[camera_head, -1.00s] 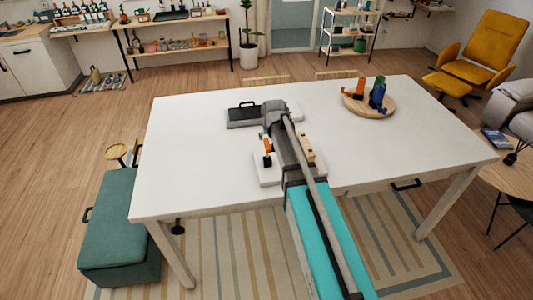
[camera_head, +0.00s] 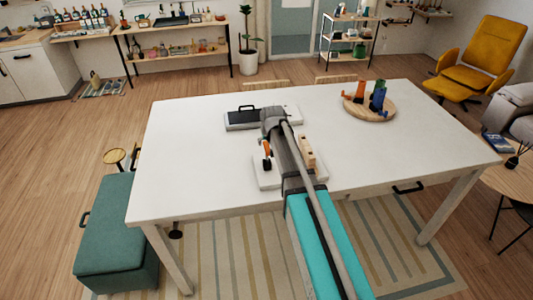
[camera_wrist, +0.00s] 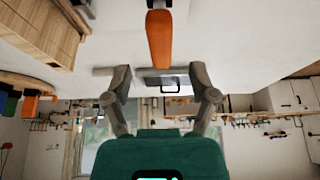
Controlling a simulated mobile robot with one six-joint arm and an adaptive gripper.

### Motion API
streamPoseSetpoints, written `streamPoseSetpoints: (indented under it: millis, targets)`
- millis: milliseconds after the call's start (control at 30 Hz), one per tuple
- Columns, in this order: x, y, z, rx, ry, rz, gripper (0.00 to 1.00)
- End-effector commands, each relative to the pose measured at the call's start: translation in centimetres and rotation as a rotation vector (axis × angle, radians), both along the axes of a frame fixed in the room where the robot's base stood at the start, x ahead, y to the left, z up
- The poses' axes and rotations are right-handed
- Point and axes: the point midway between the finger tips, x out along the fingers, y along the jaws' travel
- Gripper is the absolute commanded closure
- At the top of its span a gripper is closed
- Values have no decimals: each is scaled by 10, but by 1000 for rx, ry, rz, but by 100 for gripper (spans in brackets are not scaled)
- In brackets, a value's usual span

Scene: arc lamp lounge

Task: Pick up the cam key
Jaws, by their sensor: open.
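An orange handle with a black end, which I take for the cam key (camera_head: 266,147), stands at the left side of a white board (camera_head: 267,178) on the white table. In the wrist view, which is upside down, the orange handle (camera_wrist: 159,42) hangs from the top centre, its black end at the frame edge. My gripper (camera_wrist: 160,72) is open, its two dark fingers spread to either side and nothing between them. The handle is in line with the gap between the fingers and apart from them. In the head view my arm hides the fingers and part of the board.
A wooden block (camera_head: 308,155) stands on the board right of my arm. A flat panel with a black handle (camera_head: 243,116) lies farther back. A round wooden tray (camera_head: 369,112) with coloured pieces is at the back right. The table's left and right sides are clear.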

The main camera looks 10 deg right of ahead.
Motion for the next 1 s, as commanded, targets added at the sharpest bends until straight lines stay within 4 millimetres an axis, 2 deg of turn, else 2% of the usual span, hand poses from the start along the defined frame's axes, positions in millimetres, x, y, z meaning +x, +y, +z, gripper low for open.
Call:
streamPoseSetpoints:
  millis: [200, 500, 1000]
  targets:
    - [7, 1, -21, 0, 0, 0, 26]
    - [15, 1, -39, 0, 0, 0, 26]
    - [17, 1, -41, 0, 0, 1, 26]
